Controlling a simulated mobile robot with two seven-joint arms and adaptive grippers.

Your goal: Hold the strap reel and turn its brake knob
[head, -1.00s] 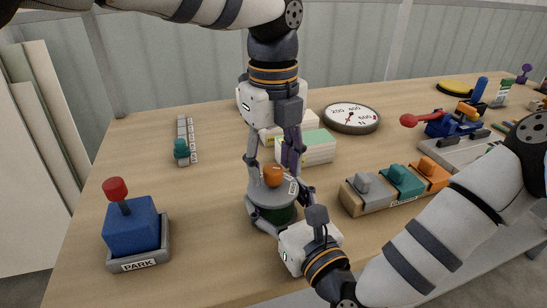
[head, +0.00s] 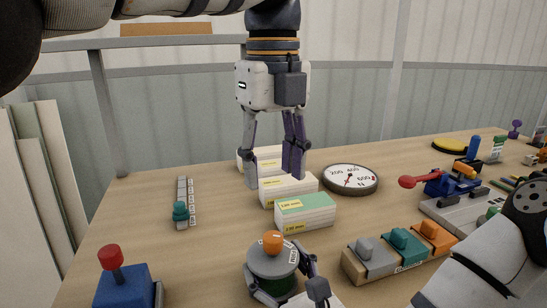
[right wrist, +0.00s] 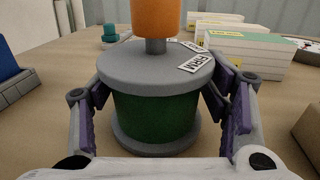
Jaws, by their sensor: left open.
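The strap reel (head: 272,265) has grey flanges, a green drum and an orange brake knob (head: 272,242) on top. It stands upright on the table at the front middle. In the right wrist view the reel (right wrist: 155,120) fills the middle, with the orange knob (right wrist: 156,18) above it on a short grey stem. My right gripper (right wrist: 155,105) has one finger on each side of the drum and is shut on the reel. My left gripper (head: 272,182) is open and empty, pointing down above the knob and clear of it.
Boxes with yellow labels (head: 305,212) stand behind the reel, with a round dial (head: 351,180) to their right. A block with grey, teal and orange parts (head: 400,250) is right of the reel. A blue block with a red knob (head: 122,285) is at front left.

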